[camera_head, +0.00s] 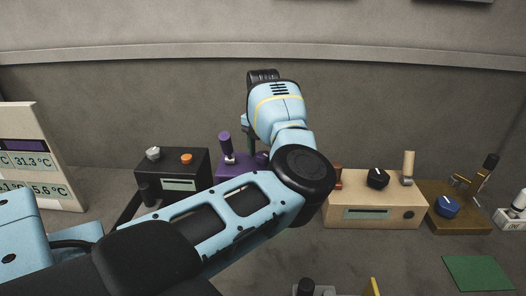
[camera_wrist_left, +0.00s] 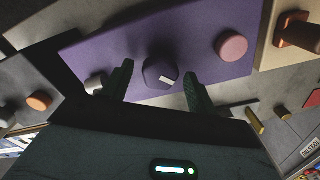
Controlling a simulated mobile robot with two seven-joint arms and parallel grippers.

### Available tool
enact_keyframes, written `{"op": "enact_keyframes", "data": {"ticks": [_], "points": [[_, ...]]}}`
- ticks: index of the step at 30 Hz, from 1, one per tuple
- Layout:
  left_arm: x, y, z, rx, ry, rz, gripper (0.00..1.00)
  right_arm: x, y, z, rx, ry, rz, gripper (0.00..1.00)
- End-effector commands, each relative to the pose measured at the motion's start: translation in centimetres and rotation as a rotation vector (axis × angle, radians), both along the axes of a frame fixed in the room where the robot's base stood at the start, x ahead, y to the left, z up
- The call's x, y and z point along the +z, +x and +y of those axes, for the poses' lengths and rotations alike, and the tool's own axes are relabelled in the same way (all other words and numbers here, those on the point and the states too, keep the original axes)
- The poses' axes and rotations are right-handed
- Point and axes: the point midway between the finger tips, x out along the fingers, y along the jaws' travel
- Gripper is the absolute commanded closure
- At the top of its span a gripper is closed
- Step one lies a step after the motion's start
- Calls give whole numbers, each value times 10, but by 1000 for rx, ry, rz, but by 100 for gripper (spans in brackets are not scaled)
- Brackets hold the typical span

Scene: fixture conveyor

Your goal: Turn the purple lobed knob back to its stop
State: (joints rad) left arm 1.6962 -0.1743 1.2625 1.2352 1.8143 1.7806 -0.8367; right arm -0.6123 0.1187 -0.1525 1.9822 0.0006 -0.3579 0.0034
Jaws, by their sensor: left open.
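The purple lobed knob (camera_wrist_left: 158,74), with a white mark on its edge, sits on the purple box (camera_wrist_left: 110,50) in the left wrist view. My left gripper (camera_wrist_left: 159,70) is open, one dark green finger on each side of the knob. Gaps show between the fingers and the knob; I cannot tell how far down the fingertips reach. In the head view the purple box (camera_head: 222,172) is partly covered by my left arm, and the knob is hidden behind the wrist. My right gripper is not in view.
A purple lever (camera_head: 225,145) stands on the box's left side. A pink round button (camera_wrist_left: 232,46) is right of the knob. A dark box (camera_head: 172,168) with an orange button stands left, a beige box (camera_head: 365,200) right, and a brown box (camera_head: 455,210) beyond it.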

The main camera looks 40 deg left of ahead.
Motion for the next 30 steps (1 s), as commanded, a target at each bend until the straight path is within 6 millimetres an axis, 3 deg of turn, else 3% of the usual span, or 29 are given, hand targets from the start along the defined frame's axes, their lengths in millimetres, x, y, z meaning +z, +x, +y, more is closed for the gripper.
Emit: {"op": "enact_keyframes", "data": {"ticks": [6, 17, 30], "points": [[0, 0, 0, 0, 0, 0, 41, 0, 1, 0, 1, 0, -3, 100], [0, 0, 0, 0, 0, 0, 86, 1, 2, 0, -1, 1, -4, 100], [1, 0, 0, 112, 0, 0, 86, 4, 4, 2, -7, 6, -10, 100]]}}
